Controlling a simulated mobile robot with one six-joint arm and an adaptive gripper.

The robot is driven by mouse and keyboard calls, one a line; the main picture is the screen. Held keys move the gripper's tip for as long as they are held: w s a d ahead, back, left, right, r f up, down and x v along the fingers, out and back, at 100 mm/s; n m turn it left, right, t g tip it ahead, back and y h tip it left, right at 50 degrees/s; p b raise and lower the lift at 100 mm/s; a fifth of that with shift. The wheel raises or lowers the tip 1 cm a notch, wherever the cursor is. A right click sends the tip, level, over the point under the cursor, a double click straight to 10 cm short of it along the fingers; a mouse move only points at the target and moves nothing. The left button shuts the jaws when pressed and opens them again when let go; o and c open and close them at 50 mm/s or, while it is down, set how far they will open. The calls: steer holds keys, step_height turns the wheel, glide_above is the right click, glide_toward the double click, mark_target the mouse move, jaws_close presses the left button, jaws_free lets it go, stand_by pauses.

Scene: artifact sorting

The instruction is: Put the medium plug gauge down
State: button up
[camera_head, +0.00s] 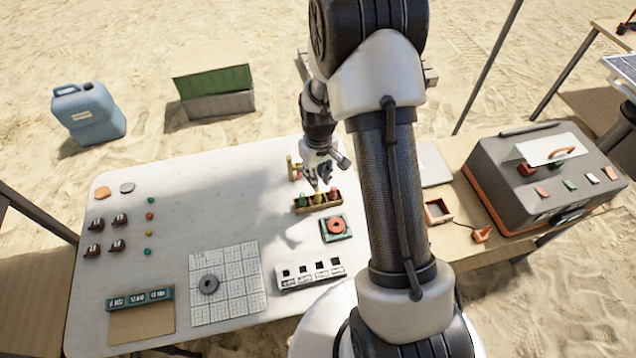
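A small wooden rack (319,208) stands on the white table, right of its middle. Coloured plug gauges stand in it: a green one (303,200) at the left, a yellow one (318,198) in the middle and a red one (333,194) at the right. The yellow one has the middle place; I cannot read its size. My gripper (316,186) points down just above the rack, over the yellow gauge. Its fingertips are small and dark here, so I cannot tell whether they touch or hold the gauge.
A brass-coloured piece (294,168) stands close left of my gripper. A grid sheet (235,290) lies farther left. The table's left middle is clear.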

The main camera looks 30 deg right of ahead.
step_height(320, 180, up, 4)
steer(key=f, duration=0.1)
step_height(320, 180, up, 12)
steer(key=t, duration=0.1)
glide_above(318, 192)
steer(key=s+a, duration=0.2)
steer(key=a, duration=0.1)
steer(key=s+a+r+t, duration=0.1)
steer(key=s+a+r, duration=0.1)
steer(key=s+r, duration=0.35)
steer(key=s+a+r+t, duration=0.1)
steer(key=s+a+r, duration=0.1)
steer(key=s+r, duration=0.3)
steer(key=s+a+r+m+t, duration=0.1)
steer(key=s+r, duration=0.4)
steer(key=s, duration=0.5)
steer(key=shift+s+a+p, duration=0.25)
steer(key=shift+a+p, duration=0.1)
steer(key=shift+a, duration=0.35)
